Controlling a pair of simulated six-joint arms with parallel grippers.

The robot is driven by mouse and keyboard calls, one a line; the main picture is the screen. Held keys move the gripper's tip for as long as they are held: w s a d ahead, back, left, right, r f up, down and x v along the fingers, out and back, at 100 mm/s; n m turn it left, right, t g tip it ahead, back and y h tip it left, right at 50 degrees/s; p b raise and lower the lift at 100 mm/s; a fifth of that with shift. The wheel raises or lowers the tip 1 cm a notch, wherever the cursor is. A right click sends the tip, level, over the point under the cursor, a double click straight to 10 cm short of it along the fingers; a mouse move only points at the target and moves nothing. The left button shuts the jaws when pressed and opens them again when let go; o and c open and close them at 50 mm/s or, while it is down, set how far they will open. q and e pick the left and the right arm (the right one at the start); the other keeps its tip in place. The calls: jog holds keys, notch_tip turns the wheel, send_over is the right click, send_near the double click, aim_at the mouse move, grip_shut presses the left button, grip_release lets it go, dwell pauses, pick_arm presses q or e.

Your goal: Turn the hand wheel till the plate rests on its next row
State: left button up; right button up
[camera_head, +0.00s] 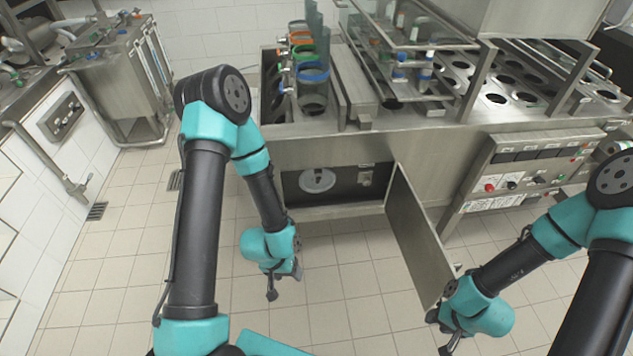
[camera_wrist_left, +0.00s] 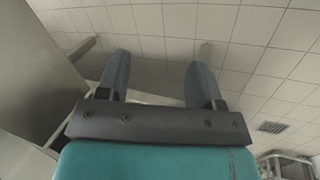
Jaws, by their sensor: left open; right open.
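A pale round hand wheel (camera_head: 318,180) sits inside the open lower compartment of the machine. Plates with rows of round holes (camera_head: 497,99) lie on top of the machine; I cannot tell how their rows line up. My left gripper (camera_head: 284,279) hangs over the floor in front of the compartment, below and left of the wheel and apart from it. In the left wrist view its two fingers (camera_wrist_left: 157,85) are spread with nothing between them. My right gripper (camera_head: 439,327) is open beside the lower free edge of the compartment door; I cannot tell whether it touches.
The compartment door (camera_head: 418,235) stands swung open toward me, right of the opening. A control panel (camera_head: 520,165) with buttons is on the machine's right front. Clear cups with coloured rims (camera_head: 313,90) stand at the top left. Tiled floor (camera_head: 345,285) left of the door is free.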

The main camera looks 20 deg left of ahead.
pick_arm(q)
jog(key=shift+w, duration=0.2)
jog(key=shift+c, duration=1.2)
jog(key=w+a+n+t, duration=0.1)
jog(key=w+n+t, duration=0.1)
jog(key=w, duration=0.2)
jog(key=w+a+n+t, duration=0.1)
jog(key=w+n+t, duration=0.1)
jog(key=w+t, duration=0.1)
jog(key=w+a+n+t, duration=0.1)
jog(key=w+t, duration=0.1)
jog(key=w, duration=0.4)
jog(key=shift+a+n+t, duration=0.3)
jog(key=shift+a+n, duration=0.1)
grip_shut()
jog(key=w+a+r+n+t+y, duration=0.1)
jog(key=w+a+r+n+t, duration=0.4)
jog(key=w+r+n+t, duration=0.1)
jog(key=w+n+t, duration=0.1)
jog(key=w+t, duration=0.1)
jog(key=w, duration=0.1)
jog(key=shift+a+y, duration=0.2)
jog(key=shift+y, duration=0.2)
